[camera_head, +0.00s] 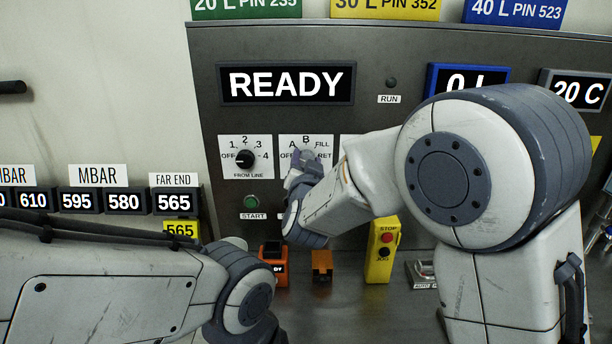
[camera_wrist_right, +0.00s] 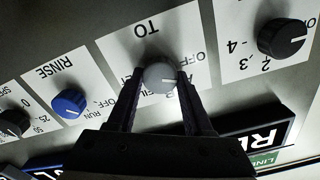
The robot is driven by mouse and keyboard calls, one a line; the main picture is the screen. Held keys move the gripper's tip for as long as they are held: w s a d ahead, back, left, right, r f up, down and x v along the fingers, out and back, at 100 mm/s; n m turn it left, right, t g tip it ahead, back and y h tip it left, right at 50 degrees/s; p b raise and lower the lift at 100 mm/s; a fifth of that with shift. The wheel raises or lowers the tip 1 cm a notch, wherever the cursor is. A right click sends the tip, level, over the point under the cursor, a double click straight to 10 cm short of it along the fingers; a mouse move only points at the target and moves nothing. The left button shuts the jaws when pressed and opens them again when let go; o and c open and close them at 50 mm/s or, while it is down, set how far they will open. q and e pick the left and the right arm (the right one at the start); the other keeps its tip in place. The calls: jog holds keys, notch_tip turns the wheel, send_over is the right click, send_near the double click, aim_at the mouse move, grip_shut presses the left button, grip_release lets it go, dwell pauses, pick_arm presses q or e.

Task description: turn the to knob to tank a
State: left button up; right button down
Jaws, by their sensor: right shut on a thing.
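The TO knob is a round grey knob (camera_wrist_right: 160,77) on a white plate (camera_wrist_right: 150,45) lettered OFF, A, B, FILL and RET. In the right wrist view, which is upside down, my right gripper (camera_wrist_right: 160,80) has one finger on each side of the knob and is shut on it. In the head view my right gripper (camera_head: 303,178) reaches the plate from below and hides its lower part, with the label and most of the knob. I cannot tell exactly where the knob's pointer stands. My left arm shows at lower left, but its gripper is out of view.
The black FROM LINE knob (camera_head: 244,159) is left of the TO plate. A blue RINSE knob (camera_wrist_right: 69,103) is on its other side. Below are a green START button (camera_head: 251,201), orange boxes (camera_head: 322,265) and a yellow STOP/JOG box (camera_head: 383,250). The display (camera_head: 287,83) reads READY.

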jog(key=shift+f+m+b, duration=0.1)
jog(key=shift+m+b, duration=1.9)
jog(key=shift+b, duration=0.25)
jog(key=shift+c, duration=1.5)
grip_release()
jog(key=s+b, duration=0.1)
jog(key=s, duration=0.9)
jog(key=shift+s, duration=0.25)
jog(key=shift+d, duration=0.1)
